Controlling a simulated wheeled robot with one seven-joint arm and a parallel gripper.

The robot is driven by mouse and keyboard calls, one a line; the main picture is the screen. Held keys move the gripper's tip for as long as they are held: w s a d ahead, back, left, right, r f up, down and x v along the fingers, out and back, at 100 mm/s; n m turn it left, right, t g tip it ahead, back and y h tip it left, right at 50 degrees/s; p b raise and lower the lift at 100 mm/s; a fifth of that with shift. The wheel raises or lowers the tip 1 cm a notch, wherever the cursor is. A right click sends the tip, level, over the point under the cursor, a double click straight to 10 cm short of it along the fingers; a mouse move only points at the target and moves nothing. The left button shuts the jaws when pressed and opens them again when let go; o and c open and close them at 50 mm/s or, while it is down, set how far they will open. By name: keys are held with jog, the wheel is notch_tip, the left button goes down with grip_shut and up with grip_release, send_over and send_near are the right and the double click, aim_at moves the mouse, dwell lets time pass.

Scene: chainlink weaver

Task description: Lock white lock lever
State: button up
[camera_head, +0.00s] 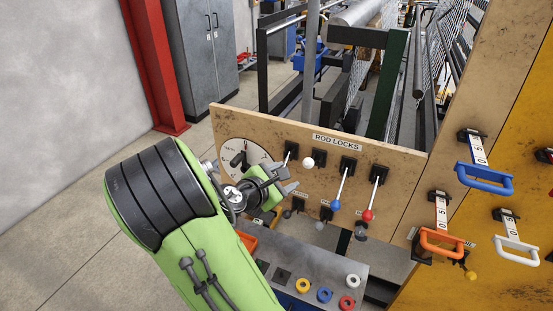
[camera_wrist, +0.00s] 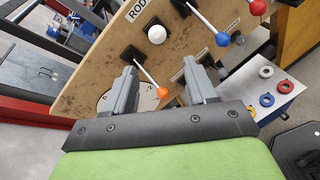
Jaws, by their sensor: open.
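The white lock lever's round knob (camera_head: 308,162) stands close to its black bracket on the wooden ROD LOCKS panel (camera_head: 225,120); its shaft is hidden behind the knob, so it seems to point outward. In the wrist view the white knob (camera_wrist: 156,34) lies beyond the fingertips, left of centre. My gripper (camera_head: 288,181) is open and empty at the left of the panel, below and left of the white knob. In the wrist view the orange-knobbed lever (camera_wrist: 163,91) shows between the open fingers (camera_wrist: 160,68); I cannot tell whether they touch it.
The blue lever (camera_head: 335,205) and red lever (camera_head: 367,215) slant down to the right of the white one. A dial (camera_head: 232,150) is left of the gripper. A grey ledge (camera_head: 300,250) with coloured rings lies below. Handles (camera_head: 485,180) stick out at right.

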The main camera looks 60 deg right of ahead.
aim_at(310, 163)
jog(key=x, duration=1.6)
jog(key=shift+r+p, duration=0.2)
jog(key=shift+p, duration=0.2)
grip_shut()
